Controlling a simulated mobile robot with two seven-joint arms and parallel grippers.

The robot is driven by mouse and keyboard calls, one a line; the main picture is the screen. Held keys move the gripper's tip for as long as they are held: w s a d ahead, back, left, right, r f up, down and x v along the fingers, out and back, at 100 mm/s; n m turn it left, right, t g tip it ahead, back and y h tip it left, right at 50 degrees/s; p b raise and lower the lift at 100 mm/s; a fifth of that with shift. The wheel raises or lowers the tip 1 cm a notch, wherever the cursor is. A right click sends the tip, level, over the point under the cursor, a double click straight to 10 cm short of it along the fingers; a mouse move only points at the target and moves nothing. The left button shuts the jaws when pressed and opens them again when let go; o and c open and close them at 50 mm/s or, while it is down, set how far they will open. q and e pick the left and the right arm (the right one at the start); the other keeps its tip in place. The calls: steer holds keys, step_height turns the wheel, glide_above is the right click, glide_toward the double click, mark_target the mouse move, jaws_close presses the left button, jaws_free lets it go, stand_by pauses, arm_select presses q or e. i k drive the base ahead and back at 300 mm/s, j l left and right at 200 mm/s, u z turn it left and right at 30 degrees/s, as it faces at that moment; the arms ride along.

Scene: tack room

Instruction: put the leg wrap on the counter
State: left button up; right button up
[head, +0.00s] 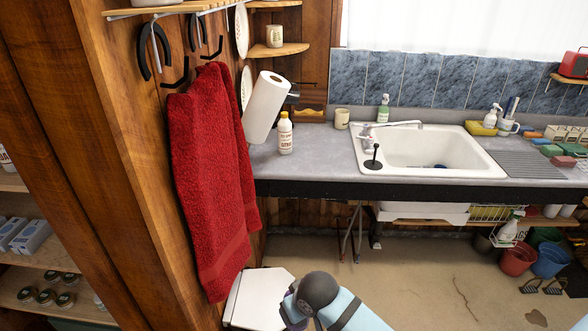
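The counter (325,158) is a grey worktop with a dark front edge, running along the back wall. I cannot make out a leg wrap anywhere in the head view. Part of one of my arms, light blue with a dark round joint, shows at the bottom centre, below and in front of the counter. Neither gripper shows, so I cannot see whether they hold anything.
A white sink (440,158) is set in the counter. A red towel (210,165) hangs at left. Buckets (518,259) stand under the right end.

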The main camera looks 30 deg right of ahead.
mark_target(314, 156)
steer(key=l+u, duration=0.1)
steer(key=l, duration=0.5)
steer(key=k+l+u, duration=0.15)
steer(key=l, duration=0.45)
steer(key=l+u, duration=0.1)
steer(key=l, duration=0.5)
steer(key=l+u, duration=0.2)
steer(key=l, duration=0.7)
steer(key=i+l, duration=0.1)
steer(key=l, duration=0.85)
steer(key=i+u, duration=0.05)
steer(key=i, duration=0.05)
